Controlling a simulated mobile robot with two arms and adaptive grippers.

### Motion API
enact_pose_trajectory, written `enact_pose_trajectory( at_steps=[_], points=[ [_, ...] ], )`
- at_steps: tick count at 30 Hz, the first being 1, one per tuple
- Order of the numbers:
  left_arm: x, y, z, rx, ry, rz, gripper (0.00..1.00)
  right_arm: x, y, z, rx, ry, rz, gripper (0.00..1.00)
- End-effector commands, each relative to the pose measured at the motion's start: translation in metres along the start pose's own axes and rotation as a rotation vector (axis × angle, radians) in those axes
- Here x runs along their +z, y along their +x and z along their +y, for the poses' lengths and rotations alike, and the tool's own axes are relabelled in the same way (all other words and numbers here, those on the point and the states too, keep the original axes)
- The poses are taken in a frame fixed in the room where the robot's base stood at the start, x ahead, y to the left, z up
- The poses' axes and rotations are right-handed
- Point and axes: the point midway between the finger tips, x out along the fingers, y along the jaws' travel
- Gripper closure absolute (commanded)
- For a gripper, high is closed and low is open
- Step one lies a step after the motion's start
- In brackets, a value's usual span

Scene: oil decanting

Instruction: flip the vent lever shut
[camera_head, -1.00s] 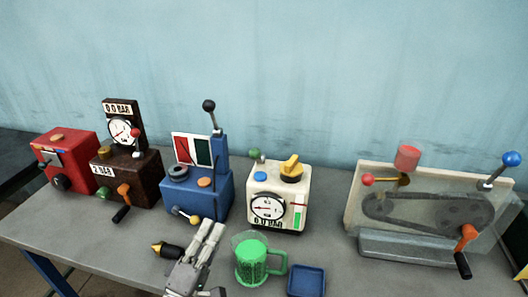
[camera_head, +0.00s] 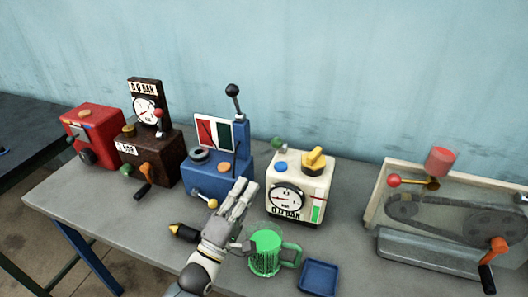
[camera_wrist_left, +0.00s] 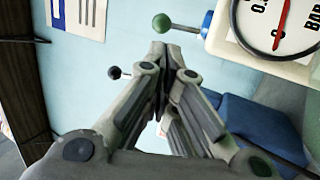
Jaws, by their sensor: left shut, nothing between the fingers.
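The cream gauge box (camera_head: 299,187) stands at the middle of the table. A lever with a green ball (camera_head: 278,143) sticks out at its upper left edge; I take it as the vent lever, though no label shows. In the left wrist view the green ball (camera_wrist_left: 162,24) sits on a metal stem joined to the cream box. My left gripper (camera_head: 242,190) is shut and empty, in front of the blue machine and left of the cream box. In the left wrist view its fingertips (camera_wrist_left: 161,50) appear just below the green ball; contact cannot be told. My right gripper is not in view.
A green mug (camera_head: 266,252) stands close beside my left gripper, with a blue tray (camera_head: 319,278) to its right. The blue machine (camera_head: 222,178) with an upright black-knobbed lever (camera_head: 233,92) is behind. A belt-drive unit (camera_head: 430,215) fills the right side.

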Motion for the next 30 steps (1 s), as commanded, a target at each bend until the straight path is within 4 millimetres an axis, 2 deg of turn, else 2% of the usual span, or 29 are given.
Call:
enact_pose_trajectory(
  at_steps=[1,6,12,18,30],
  points=[
    [0.000,0.015,0.004,0.003,-0.001,0.001,1.00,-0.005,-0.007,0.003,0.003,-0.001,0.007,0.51],
    [0.000,0.052,0.004,0.002,0.000,0.001,1.00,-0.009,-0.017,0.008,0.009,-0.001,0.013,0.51],
    [0.000,0.084,0.003,0.000,-0.001,0.000,1.00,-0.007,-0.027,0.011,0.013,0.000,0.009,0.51],
    [0.000,0.097,0.001,0.000,0.000,0.000,1.00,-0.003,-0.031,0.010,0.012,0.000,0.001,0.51],
    [0.000,0.099,0.000,-0.001,0.000,0.000,1.00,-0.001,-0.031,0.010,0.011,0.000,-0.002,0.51]
  ],
)
